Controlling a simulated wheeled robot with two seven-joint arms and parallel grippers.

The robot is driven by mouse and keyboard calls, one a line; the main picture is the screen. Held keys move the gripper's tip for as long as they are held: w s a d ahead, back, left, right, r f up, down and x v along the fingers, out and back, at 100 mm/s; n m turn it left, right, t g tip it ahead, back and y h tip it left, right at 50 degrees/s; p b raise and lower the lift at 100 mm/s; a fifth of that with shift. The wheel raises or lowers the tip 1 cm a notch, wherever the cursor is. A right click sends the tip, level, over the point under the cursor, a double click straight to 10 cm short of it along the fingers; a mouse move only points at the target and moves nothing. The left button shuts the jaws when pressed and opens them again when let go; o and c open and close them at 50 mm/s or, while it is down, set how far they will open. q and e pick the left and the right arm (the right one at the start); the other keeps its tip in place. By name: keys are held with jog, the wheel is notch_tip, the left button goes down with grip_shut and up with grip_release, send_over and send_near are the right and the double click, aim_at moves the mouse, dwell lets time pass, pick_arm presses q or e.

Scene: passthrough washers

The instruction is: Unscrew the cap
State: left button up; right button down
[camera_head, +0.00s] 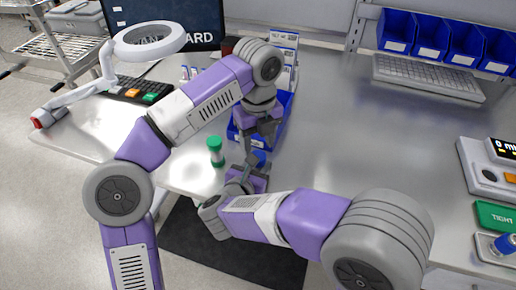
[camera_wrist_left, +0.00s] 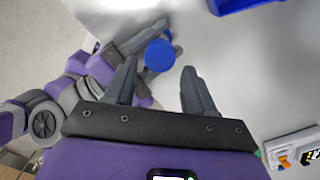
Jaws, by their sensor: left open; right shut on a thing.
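A blue cap (camera_wrist_left: 160,55) shows from above in the left wrist view, with the right gripper's fingers around the item beneath it. The body under the cap is mostly hidden. In the head view the blue cap (camera_head: 258,158) is a small patch between my two grippers. My right gripper (camera_head: 252,172) is shut on this blue-capped item near the table's front edge. My left gripper (camera_head: 258,136) points down just above it, open and empty. In the left wrist view its fingers (camera_wrist_left: 159,70) are spread, and the cap appears beyond their tips, nearer the left finger.
A green-capped vial (camera_head: 215,153) stands on the table left of the grippers. A blue bin (camera_head: 284,122) is close behind them. A ring-shaped lamp (camera_head: 150,40) and keyboard (camera_head: 135,90) are at the left. Devices (camera_head: 490,170) stand at the right. The table's middle right is clear.

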aim_at(258, 152)
pick_arm(q)
jog(key=shift+f, duration=2)
jog(key=c, duration=0.9)
jog(key=n, duration=0.7)
jog(key=shift+r, duration=0.1)
jog(key=n, duration=0.5)
jog(key=shift+n, duration=0.3)
jog(key=o, duration=1.2)
